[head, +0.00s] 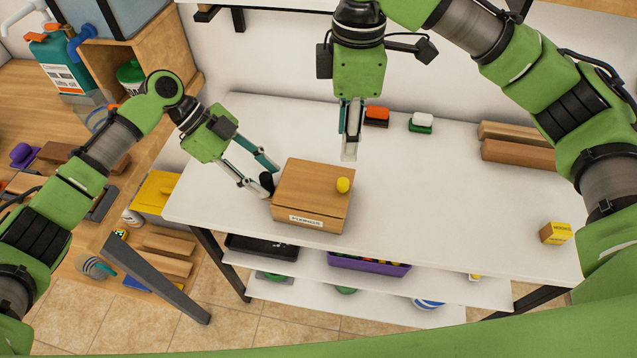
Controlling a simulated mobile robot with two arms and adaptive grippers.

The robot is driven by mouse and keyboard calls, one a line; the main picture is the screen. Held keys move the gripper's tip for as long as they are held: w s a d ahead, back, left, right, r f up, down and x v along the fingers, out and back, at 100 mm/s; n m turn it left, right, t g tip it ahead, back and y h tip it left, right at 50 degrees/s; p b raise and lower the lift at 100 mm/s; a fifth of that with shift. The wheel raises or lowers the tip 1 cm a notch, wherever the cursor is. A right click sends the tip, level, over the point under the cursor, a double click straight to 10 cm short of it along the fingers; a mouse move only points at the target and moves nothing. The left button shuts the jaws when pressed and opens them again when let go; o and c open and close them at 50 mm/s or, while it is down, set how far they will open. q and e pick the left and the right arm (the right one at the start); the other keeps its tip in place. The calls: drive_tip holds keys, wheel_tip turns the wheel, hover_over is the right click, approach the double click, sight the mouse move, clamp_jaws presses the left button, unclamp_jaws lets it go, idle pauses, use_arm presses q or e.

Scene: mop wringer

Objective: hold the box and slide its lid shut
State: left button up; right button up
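The wooden box (312,213) stands on the white table, with a white label on its front.
Red and green-white brushes (421,123) and wooden blocks (515,150) lie along the table's back. A small yellow box (555,233) stands at the right. The table between it and the wooden box is clear. A shelf below holds a purple tray (368,266).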

use_arm(q)
drive_tip(key=v, duration=1.2)
